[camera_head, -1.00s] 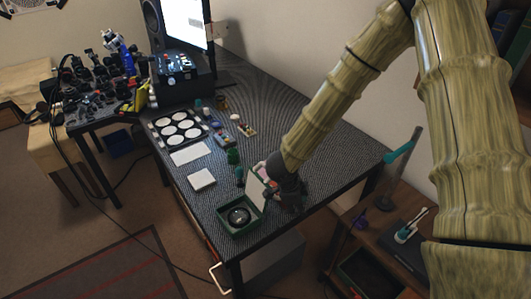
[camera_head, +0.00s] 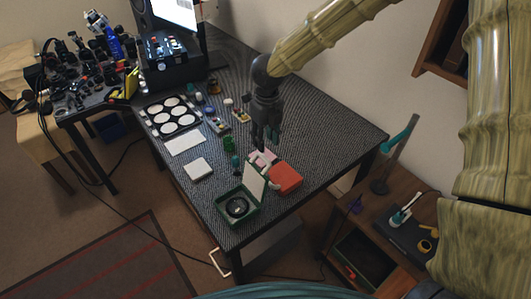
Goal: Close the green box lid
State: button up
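The green box (camera_head: 240,222) sits near the front corner of the dark table. Its lid (camera_head: 255,185) stands raised at the box's far right edge, its pale inner face showing. A round dark lens part (camera_head: 237,207) lies inside the box. My gripper (camera_head: 264,146) is above and behind the lid, pointing down, apart from the box. Its fingers look small and dark, and I cannot tell how far apart they are. I see nothing held in it.
A red-orange box (camera_head: 286,178) is right of the lid, and a pink item (camera_head: 264,158) lies behind it. The table's right part (camera_head: 340,135) is clear.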

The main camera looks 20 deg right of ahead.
aim_at(265, 158)
notch_tip(265, 158, down, 8)
jog(key=shift+r+p, duration=0.2)
jog(key=shift+p, duration=0.65)
jog(key=shift+a, duration=0.1)
grip_shut()
